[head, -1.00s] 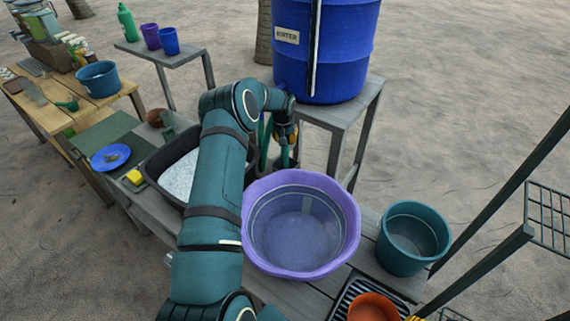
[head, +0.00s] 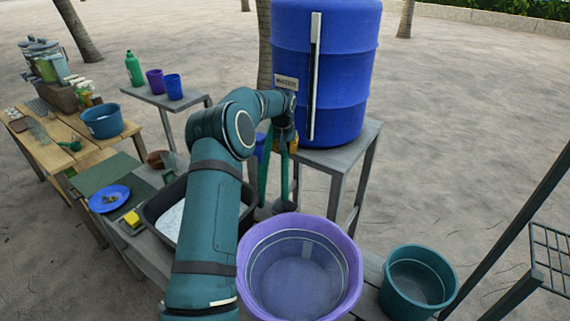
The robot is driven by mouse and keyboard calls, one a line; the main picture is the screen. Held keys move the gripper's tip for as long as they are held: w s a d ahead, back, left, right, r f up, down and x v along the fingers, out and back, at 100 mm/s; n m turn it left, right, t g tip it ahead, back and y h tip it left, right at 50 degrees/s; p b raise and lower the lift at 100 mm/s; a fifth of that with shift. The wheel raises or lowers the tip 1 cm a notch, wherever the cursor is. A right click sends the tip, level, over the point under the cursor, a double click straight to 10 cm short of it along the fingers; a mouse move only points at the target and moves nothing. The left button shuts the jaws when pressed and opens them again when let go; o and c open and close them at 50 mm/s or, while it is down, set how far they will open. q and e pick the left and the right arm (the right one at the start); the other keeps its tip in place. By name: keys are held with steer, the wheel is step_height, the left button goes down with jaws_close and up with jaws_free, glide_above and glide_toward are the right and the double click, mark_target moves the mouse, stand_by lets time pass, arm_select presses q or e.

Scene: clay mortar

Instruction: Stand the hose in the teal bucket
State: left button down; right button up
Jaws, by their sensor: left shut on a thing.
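The teal bucket (head: 391,297) stands on the grey bench at the lower right, upright, and looks empty. My left arm reaches away from me to the front of the blue water barrel. My left gripper (head: 284,140) is there, seen from behind and partly hidden by its own wrist. It is shut on the green hose (head: 265,172), which hangs below it in two strands beside the barrel's stand. The hose's lower parts are partly hidden behind the purple basin and dark pots. The gripper is well to the left of and beyond the bucket. My right gripper is not in view.
The purple basin (head: 352,262) stands between the hose and the bucket. The blue barrel (head: 345,95) rests on a grey stand (head: 352,150). A black tub (head: 160,205) is left of my arm. A dark metal rack (head: 548,240) rises at the right.

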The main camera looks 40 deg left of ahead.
arm_select(q)
step_height(320, 180, up, 8)
steer(key=p, duration=0.3)
steer(key=shift+r+p, duration=0.2)
steer(key=shift+p, duration=0.2)
steer(key=shift+r, duration=2.35)
steer(key=shift+d, duration=0.1)
